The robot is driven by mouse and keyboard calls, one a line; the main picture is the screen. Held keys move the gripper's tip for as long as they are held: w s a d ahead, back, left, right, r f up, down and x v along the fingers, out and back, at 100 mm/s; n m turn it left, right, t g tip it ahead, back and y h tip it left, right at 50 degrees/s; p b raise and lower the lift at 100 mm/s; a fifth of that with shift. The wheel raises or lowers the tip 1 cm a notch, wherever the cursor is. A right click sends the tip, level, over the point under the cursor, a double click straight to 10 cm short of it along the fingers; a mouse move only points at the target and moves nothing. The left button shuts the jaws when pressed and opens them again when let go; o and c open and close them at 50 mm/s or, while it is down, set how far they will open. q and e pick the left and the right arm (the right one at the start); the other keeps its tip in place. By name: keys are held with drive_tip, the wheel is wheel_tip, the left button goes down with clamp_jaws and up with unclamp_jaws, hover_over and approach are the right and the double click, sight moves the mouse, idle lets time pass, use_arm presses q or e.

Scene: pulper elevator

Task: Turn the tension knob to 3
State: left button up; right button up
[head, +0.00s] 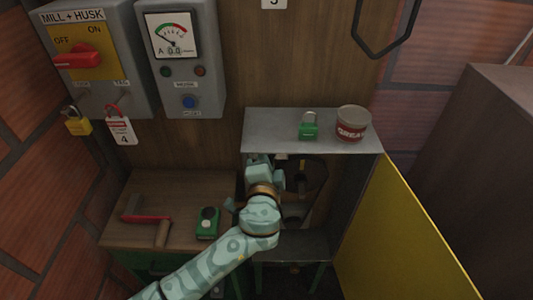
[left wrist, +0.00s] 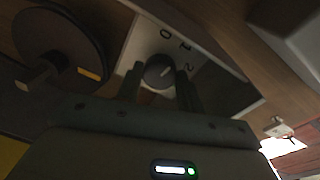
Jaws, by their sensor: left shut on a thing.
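The tension knob (head: 281,156) is mostly hidden behind my left gripper in the head view, just under the cabinet's top. In the left wrist view the tension knob (left wrist: 156,74) is a dark round knob on a pale dial plate (left wrist: 146,45) marked 0, 1 and 2; a 3 is not visible. A short pale mark shows on the knob's face, but I cannot tell which number it lines up with. My left gripper (left wrist: 158,84) has a finger on each side of the knob and is shut on it. My right gripper is out of view.
The yellow cabinet door (head: 400,235) stands open at the right. A dark wheel (left wrist: 58,45) is close beside the gripper. A side table (head: 185,190) holds tools and a green device (head: 207,222).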

use_arm(q)
drive_tip(key=shift+s+d+f+m+y+p, duration=0.1)
drive_tip(key=shift+m+y+p, duration=0.45)
drive_tip(key=shift+m+p, duration=2.9)
drive_tip(key=shift+d+m+y+p, duration=0.1)
drive_tip(key=shift+m+y+p, duration=0.65)
drive_tip(key=shift+m, duration=5.2)
drive_tip(key=o, duration=1)
drive_tip(key=s+d+r, duration=0.1)
drive_tip(key=s, duration=1.5)
drive_tip(key=shift+p, duration=0.4)
